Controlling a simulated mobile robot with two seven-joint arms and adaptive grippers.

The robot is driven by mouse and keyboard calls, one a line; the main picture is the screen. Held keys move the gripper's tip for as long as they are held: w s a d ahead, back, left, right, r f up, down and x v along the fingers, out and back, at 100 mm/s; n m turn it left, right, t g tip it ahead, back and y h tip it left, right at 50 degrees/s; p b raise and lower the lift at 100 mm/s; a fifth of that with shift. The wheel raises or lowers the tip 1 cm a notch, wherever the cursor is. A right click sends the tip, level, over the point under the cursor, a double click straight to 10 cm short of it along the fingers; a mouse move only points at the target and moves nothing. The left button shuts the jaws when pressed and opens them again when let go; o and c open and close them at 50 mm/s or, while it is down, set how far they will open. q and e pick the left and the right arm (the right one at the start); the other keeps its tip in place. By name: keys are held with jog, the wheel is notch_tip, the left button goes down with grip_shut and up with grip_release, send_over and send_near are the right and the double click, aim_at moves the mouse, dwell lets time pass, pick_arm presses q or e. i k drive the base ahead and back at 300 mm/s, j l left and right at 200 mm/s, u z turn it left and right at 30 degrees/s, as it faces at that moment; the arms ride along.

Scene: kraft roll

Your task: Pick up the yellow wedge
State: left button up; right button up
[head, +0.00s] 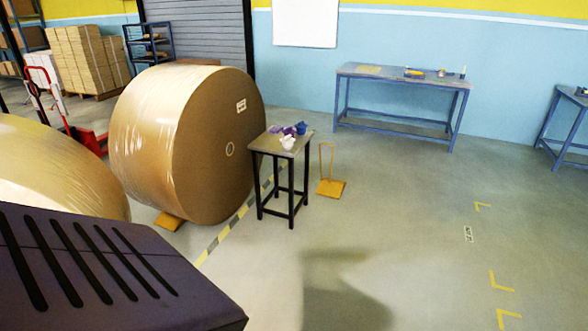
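A yellow wedge (331,188) with an upright loop handle stands on the floor just right of a small dark-legged table. Another yellow wedge-like block (169,221) is at the foot of the large kraft roll (190,140), partly hidden by it. Neither of my grippers is in view, so I cannot see whether they are open or shut.
The small table (264,144) holds purple, white and blue crumpled items (289,135). A second wrapped roll (55,165) lies at the left. A blue workbench (400,78) stands by the back wall. The floor to the right is clear, with yellow corner marks.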

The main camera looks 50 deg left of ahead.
aim_at(327, 186)
jog(key=u, duration=1.25)
jog(key=i+l+z, duration=0.25)
jog(key=i, duration=0.35)
jog(key=i+j+z, duration=0.1)
jog(key=i+z, duration=0.15)
jog(key=i, duration=3.05)
jog(key=i+u, duration=0.25)
jog(key=i, duration=0.25)
jog(key=i+l+u, duration=0.2)
jog(key=i, duration=0.25)
jog(key=i+l+u, duration=0.25)
jog(key=i, duration=0.25)
jog(key=i+l+u, duration=1)
jog(key=l+u, duration=0.2)
